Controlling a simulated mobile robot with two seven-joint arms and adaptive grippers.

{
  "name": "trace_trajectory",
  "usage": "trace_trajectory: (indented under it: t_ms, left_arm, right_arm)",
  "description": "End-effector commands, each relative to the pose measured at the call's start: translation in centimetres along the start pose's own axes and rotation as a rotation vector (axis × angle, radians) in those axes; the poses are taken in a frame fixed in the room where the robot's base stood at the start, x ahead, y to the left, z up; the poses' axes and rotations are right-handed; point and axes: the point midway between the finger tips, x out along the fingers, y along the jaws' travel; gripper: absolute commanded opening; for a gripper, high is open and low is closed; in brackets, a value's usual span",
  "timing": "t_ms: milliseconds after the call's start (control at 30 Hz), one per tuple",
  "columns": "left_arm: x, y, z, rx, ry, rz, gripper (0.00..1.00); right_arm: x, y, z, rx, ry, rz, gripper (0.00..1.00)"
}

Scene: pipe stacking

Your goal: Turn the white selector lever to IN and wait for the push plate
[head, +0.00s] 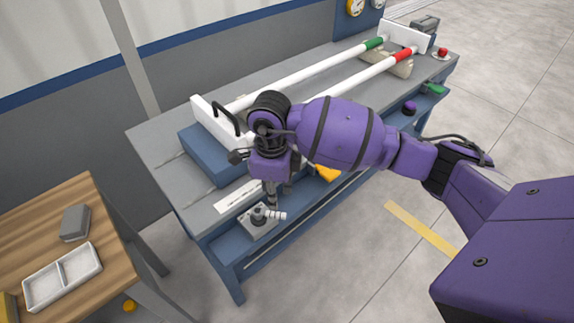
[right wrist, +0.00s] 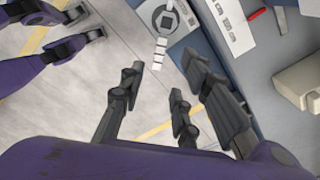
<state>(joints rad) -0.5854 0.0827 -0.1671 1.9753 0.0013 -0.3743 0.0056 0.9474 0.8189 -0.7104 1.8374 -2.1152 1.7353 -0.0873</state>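The white selector lever (head: 277,215) sticks out to the right from a dark round knob (head: 259,212) on a light square base at the bench's near left corner. In the right wrist view the lever (right wrist: 160,53) points down from its knob (right wrist: 164,20). My right gripper (right wrist: 160,82) is open, its fingers spread short of the lever tip, with nothing held. In the head view it hangs over the knob; contact is not clear. A white upright plate (head: 206,112) with a black handle stands by the pipes' near ends, partly hidden by my arm. I cannot tell whether it is the push plate.
Two white pipes, one green-banded (head: 310,72) and one red-banded (head: 372,73), run along the bench to a white end plate (head: 405,37). A blue block (head: 200,155) lies at the near end. A wooden table (head: 105,225) with a white tray (head: 62,277) stands left.

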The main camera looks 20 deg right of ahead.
Motion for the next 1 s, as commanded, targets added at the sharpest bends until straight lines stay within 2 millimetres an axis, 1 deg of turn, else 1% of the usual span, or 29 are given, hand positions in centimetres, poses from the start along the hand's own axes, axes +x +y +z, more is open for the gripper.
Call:
trace_trajectory:
  t_ms: [167,300,400,567,800,833,1000]
  left_arm:
    - [-0.2,0.4,0.6,-0.003,-0.01,0.006,0.3]
    - [-0.1,0.4,0.5,-0.002,-0.009,0.006,0.3]
    - [0.0,0.3,0.3,-0.002,-0.006,0.004,0.3]
    - [0.1,0.1,0.1,-0.001,-0.003,0.002,0.3]
    - [0.1,0.0,0.1,-0.001,-0.002,-0.001,0.3]
    - [0.0,0.0,0.1,-0.001,-0.002,-0.001,0.3]
    - [0.0,0.0,0.0,-0.001,-0.001,-0.001,0.3]
  right_arm:
    - [2.6,0.2,0.1,-0.001,-0.002,0.005,0.3]
    - [4.9,0.2,0.1,-0.001,-0.002,0.005,0.3]
    - [6.2,0.2,0.1,0.0,-0.003,0.005,0.3]
    - [7.2,0.2,0.2,-0.002,-0.005,0.004,0.3]
    - [7.3,0.2,0.2,-0.002,-0.005,0.004,0.3]
    - [7.3,0.2,0.1,-0.002,-0.005,0.004,0.29]
    - [7.3,0.2,0.1,-0.002,-0.004,0.004,0.07]
